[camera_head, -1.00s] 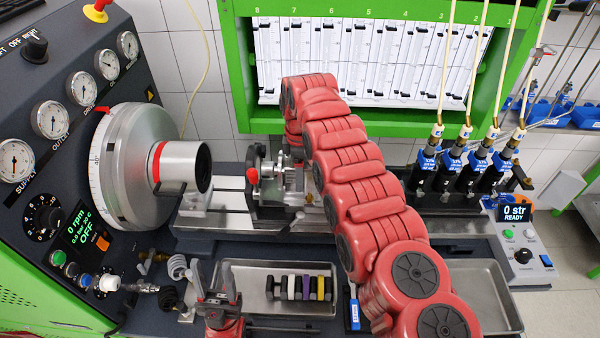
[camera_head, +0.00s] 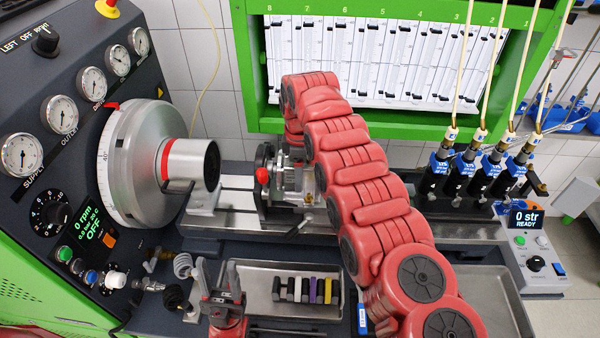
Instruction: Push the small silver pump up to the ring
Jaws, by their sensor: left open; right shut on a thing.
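The small silver pump (camera_head: 290,180) sits on the bench rail in the middle, behind a dark bracket with a red knob. My red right arm arches over it from the lower right and hides part of it. My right gripper (camera_head: 293,148) points down at the pump, shut on it, its fingertips mostly hidden. To the left, a red ring (camera_head: 165,160) circles the silver cylinder on the big drive disc. A clear gap separates the cylinder's dark open end from the pump's bracket. My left gripper (camera_head: 222,298) is open and empty at the bottom, in front of the rail.
A metal tray (camera_head: 250,305) with several coloured small pieces lies in front of the rail. A control panel (camera_head: 60,190) with gauges stands left. Rail between cylinder and bracket is bare.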

